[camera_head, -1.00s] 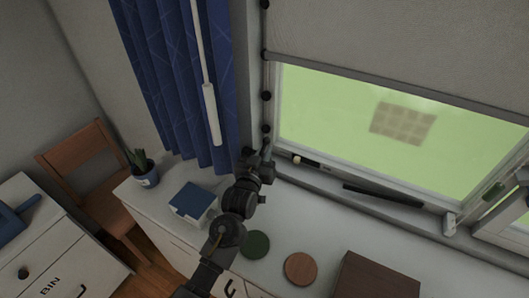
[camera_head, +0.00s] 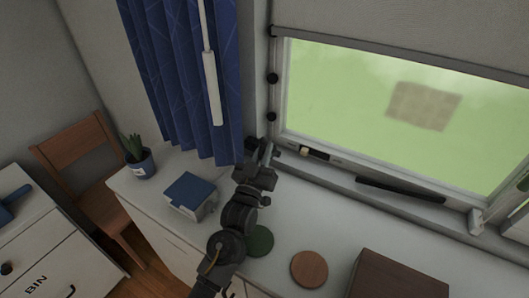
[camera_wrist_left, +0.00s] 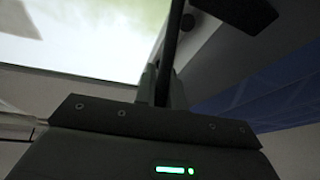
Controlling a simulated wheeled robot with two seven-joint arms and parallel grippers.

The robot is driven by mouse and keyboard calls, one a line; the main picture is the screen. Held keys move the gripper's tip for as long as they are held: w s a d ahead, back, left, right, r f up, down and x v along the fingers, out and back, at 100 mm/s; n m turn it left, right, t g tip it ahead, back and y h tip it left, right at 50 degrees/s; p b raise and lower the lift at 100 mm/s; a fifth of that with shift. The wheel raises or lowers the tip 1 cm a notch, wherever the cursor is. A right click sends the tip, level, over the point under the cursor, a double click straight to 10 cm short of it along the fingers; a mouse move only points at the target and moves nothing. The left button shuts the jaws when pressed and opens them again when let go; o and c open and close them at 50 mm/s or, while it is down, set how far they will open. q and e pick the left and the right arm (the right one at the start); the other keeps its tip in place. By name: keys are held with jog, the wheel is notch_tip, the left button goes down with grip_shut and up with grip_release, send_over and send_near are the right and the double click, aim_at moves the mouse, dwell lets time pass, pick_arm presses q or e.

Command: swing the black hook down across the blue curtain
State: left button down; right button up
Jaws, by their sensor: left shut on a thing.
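The blue curtain (camera_head: 185,85) hangs in folds left of the window; it shows as a blue band in the left wrist view (camera_wrist_left: 270,98). My left gripper (camera_head: 264,155) is beside the curtain's lower right edge, at the window's lower left corner. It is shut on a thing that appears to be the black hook. In the left wrist view a slim dark bar (camera_wrist_left: 172,50) rises from the jaws, with a dark flat piece upper right. My arm hides most of the hook in the head view, so its angle cannot be told. My right gripper is out of view.
A white wand (camera_head: 211,90) hangs before the curtain. On the white counter are a potted plant (camera_head: 139,162), a blue-topped box (camera_head: 190,192), a green disc (camera_head: 259,240), a wooden disc (camera_head: 309,268) and a brown box (camera_head: 395,278). A black bar (camera_head: 400,190) lies along the sill.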

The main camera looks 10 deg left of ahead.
pick_arm(q)
jog(key=c, duration=1.5)
grip_release()
jog(key=shift+s, duration=0.1)
jog(key=shift+s+f, duration=0.2)
jog(key=shift+s, duration=0.05)
jog(key=s+a+b, duration=0.1)
jog(key=s, duration=0.3)
jog(key=s+a+b, duration=0.1)
jog(key=s, duration=0.4)
jog(key=s+a+b, duration=0.1)
jog(key=s, duration=0.3)
jog(key=shift+s+a+f+b, duration=0.1)
jog(key=shift+s+f+b, duration=0.2)
jog(key=shift+s+b, duration=0.1)
